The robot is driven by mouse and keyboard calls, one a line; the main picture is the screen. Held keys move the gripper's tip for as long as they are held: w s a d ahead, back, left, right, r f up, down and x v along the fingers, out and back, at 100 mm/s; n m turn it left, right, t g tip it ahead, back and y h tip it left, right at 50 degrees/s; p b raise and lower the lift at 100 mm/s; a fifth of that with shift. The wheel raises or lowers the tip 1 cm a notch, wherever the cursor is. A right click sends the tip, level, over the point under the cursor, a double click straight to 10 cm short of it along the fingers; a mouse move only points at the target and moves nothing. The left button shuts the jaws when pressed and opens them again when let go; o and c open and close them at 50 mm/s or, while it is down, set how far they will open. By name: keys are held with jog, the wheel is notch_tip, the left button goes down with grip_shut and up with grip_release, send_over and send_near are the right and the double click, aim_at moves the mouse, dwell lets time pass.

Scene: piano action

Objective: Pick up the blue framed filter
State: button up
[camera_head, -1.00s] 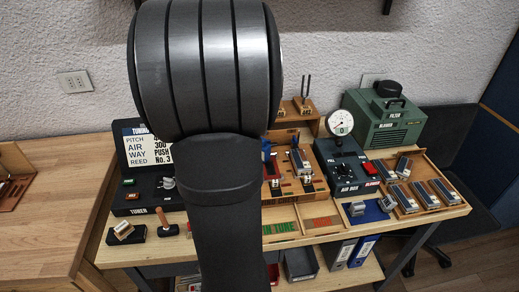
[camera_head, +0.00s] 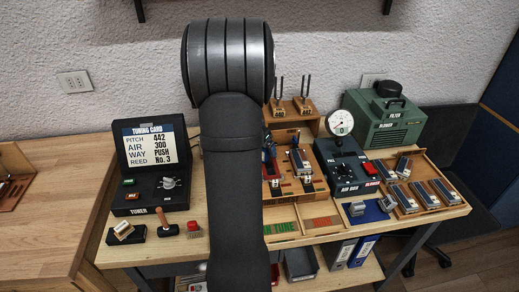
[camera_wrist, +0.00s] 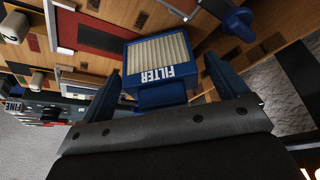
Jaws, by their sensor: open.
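The blue framed filter (camera_wrist: 159,49) shows in the wrist view, with cream pleats inside a blue frame and the word FILTER upside down on its blue edge. My gripper (camera_wrist: 162,73) is open, with one blue finger at the left of the filter and one at its right. The filter lies between and just beyond the fingers. A gap shows at the right finger; at the left it is too close to tell whether they touch. In the head view my arm hides the gripper, and I cannot make out the filter.
In the wrist view a blue knob (camera_wrist: 232,24) stands right of the filter, and a dark red panel (camera_wrist: 88,38) lies left.

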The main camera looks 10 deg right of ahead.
jog(key=shift+x, duration=1.25)
jog(key=c, duration=1.2)
jog(key=shift+o, duration=0.2)
